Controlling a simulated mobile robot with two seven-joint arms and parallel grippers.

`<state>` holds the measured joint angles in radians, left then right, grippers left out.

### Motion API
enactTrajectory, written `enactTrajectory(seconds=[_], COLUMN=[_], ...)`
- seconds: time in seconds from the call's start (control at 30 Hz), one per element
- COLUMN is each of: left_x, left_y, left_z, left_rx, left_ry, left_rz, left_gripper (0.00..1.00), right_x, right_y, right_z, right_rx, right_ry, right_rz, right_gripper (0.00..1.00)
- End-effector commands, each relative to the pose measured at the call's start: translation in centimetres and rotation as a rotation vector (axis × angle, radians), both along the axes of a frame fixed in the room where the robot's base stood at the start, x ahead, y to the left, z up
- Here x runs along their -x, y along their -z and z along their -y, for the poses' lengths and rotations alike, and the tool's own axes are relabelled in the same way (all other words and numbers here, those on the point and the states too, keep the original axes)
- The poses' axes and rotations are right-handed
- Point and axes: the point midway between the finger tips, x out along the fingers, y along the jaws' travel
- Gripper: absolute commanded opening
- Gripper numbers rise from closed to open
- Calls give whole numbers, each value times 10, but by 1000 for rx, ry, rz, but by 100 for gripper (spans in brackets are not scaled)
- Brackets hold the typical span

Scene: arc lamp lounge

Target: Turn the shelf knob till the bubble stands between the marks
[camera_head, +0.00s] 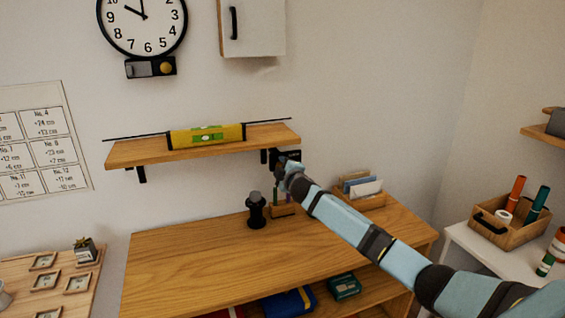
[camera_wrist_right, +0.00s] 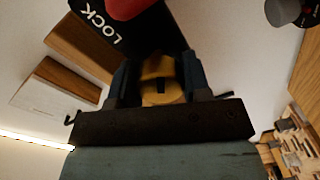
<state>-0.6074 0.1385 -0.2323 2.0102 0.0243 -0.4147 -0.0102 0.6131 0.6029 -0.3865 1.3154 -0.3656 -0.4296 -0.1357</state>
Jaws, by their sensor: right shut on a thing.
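The wooden wall shelf (camera_head: 140,152) carries a yellow spirit level (camera_head: 180,139) with a green vial (camera_head: 207,133). The bubble is too small to place against the marks. A black box (camera_head: 292,155) sits under the shelf's right end. In the right wrist view its dark face (camera_wrist_right: 98,22) reads LOCK beside a red part (camera_wrist_right: 125,8). My right gripper (camera_head: 289,172) reaches up to this box. In the right wrist view the jaws (camera_wrist_right: 158,80) are shut on the yellow knob (camera_wrist_right: 160,96), one finger on each side. My left gripper is not in view.
Below stands a wooden cabinet (camera_head: 180,262) with a black cylinder-shaped object (camera_head: 256,212) and a card holder (camera_head: 362,200) on top. A wall clock (camera_head: 142,20) and a white wall cupboard (camera_head: 255,30) hang above. A white side table (camera_head: 480,248) with a wooden caddy (camera_head: 510,230) is at right.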

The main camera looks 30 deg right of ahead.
Motion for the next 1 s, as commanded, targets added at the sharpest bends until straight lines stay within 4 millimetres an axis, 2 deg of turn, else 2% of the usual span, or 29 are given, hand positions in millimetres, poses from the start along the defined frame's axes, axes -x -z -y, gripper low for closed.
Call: enactTrajectory(seconds=[0.3, 0.6, 1.0], left_x=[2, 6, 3], left_y=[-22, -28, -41], left_z=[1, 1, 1], left_rx=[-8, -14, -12], left_ry=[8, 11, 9], left_rz=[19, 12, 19], left_gripper=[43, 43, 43], right_x=[0, 0, 0], right_y=[-3, -2, 0], right_z=[-1, -1, -1], right_rx=[292, 521, 675], right_ry=[-1, 0, -1], right_rz=[-71, -126, -163], right_gripper=[20, 20, 20])
